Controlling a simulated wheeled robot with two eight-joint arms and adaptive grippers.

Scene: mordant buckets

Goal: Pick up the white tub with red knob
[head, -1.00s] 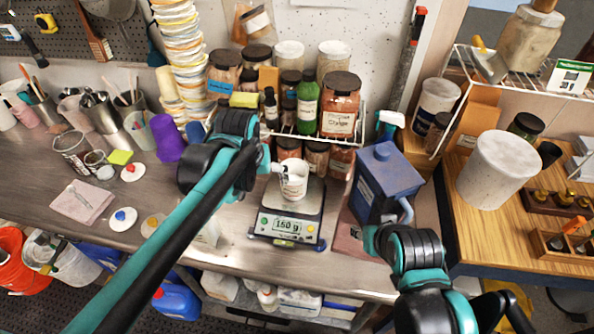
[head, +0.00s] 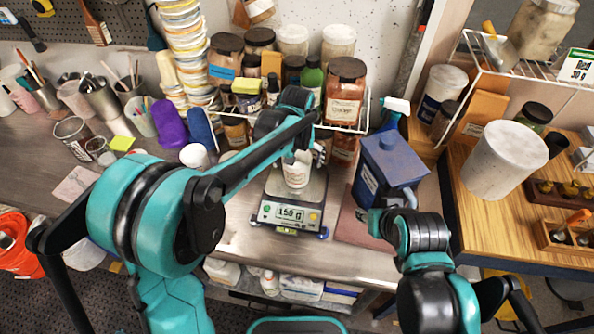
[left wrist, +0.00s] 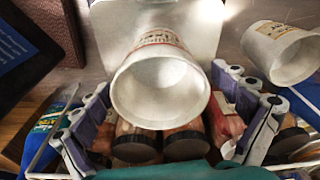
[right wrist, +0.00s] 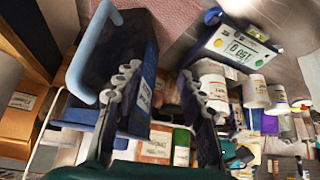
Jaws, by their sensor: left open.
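I see no white tub with a red knob now; my left arm covers the bench area where a white lid with a red knob shows in the earlier head view. A white labelled cup (head: 296,174) stands on the scale (head: 287,214), which reads 150 g. My left gripper (head: 308,153) is at this cup. In the left wrist view the cup (left wrist: 160,90) stands open-mouthed between the spread left fingers (left wrist: 165,128); contact cannot be told. My right gripper (right wrist: 162,95) has its fingers apart beside the blue container (head: 388,170), with nothing seen held.
Jars (head: 345,92) stand in a wire rack behind the scale. A second white cup (head: 195,156) stands left of the scale; it also shows in the left wrist view (left wrist: 282,52). A white tub (head: 503,160) stands on the wooden table. Bare bench shows in front of the scale.

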